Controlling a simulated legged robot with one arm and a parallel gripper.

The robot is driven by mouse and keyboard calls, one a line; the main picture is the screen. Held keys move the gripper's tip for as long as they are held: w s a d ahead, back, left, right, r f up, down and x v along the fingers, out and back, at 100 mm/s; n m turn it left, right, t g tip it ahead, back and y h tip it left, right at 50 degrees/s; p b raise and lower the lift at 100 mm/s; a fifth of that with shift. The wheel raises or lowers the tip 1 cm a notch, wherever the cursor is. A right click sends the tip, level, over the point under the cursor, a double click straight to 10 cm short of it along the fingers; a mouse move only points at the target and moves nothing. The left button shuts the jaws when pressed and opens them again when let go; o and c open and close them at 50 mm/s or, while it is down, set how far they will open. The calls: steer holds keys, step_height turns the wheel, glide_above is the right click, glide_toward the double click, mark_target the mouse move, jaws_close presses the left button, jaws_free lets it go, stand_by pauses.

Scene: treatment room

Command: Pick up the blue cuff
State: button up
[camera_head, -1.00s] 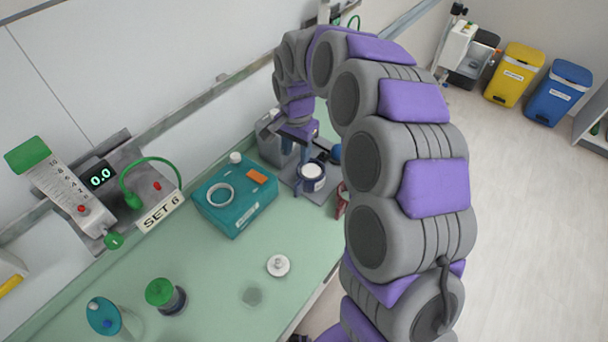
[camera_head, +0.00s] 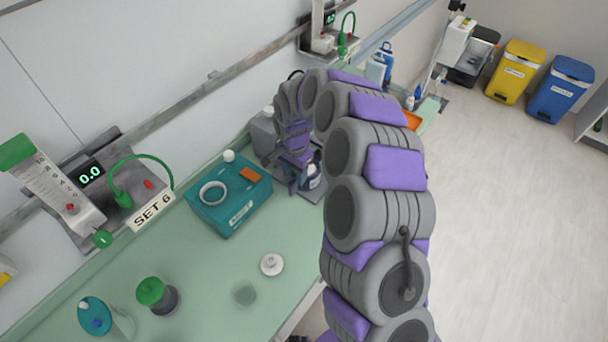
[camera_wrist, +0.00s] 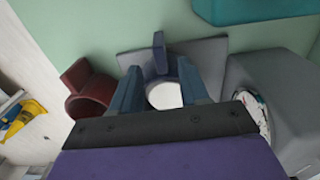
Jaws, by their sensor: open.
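The blue cuff (camera_wrist: 160,52) is a dark blue ring with an upright tab, standing on a grey mat (camera_wrist: 211,50). A round white surface shows within the ring. In the head view the cuff (camera_head: 312,181) is partly hidden by my gripper (camera_head: 298,180). In the wrist view my gripper (camera_wrist: 159,70) is open over the cuff, one finger on each side of its tab. I cannot tell whether the fingers touch it.
A dark red cuff (camera_wrist: 91,92) stands left of the blue one in the wrist view. A grey container (camera_wrist: 262,85) is close on the right. A teal box (camera_head: 228,208) sits nearby on the green counter (camera_head: 205,280). Several jars stand nearer.

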mark_target(293, 184)
steer(key=shift+d+f, duration=0.2)
steer(key=shift+s+f, duration=0.1)
steer(key=shift+f, duration=0.05)
steer(key=f, duration=0.1)
steer(key=a+f+b, duration=0.1)
steer(key=f, duration=0.3)
steer(key=shift+a, duration=0.35)
steer(key=shift+d, duration=0.4)
steer(key=shift+d+r, duration=0.1)
steer(key=shift+d, duration=0.25)
steer(key=shift+c, duration=1.2)
steer(key=shift+a, duration=0.15)
steer(key=c, duration=0.3)
steer(key=shift+a, duration=0.35)
jaws_close()
